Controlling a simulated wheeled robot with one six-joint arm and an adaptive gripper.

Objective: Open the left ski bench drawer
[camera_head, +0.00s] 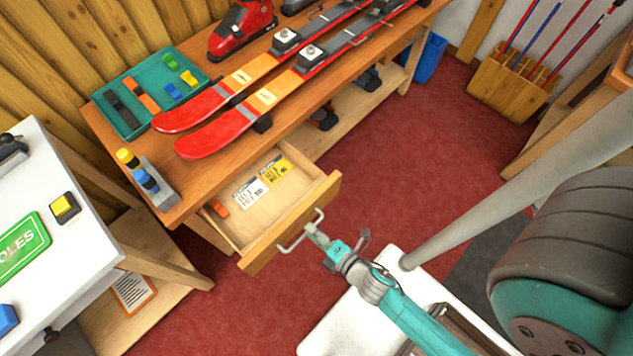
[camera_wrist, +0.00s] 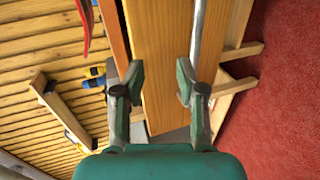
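The left ski bench drawer (camera_head: 262,213) is pulled out from under the bench top, with its wooden inside showing. Its front panel (camera_head: 291,222) has a grey bar handle (camera_head: 291,249). My gripper (camera_head: 318,236) is at this handle, on the outer side of the front. In the wrist view my gripper (camera_wrist: 158,85) has its two fingers wide apart with nothing clamped between them. The wooden front (camera_wrist: 158,60) shows beyond the gap, and the handle bar (camera_wrist: 198,38) runs to the right finger. Whether they touch is unclear.
The bench top (camera_head: 210,172) carries red skis (camera_head: 235,120), a ski boot (camera_head: 241,30) and a teal tray (camera_head: 127,122). Labels (camera_head: 250,193) lie in the drawer. A white table (camera_head: 75,240) stands left. Red floor (camera_head: 400,160) is clear right of the drawer.

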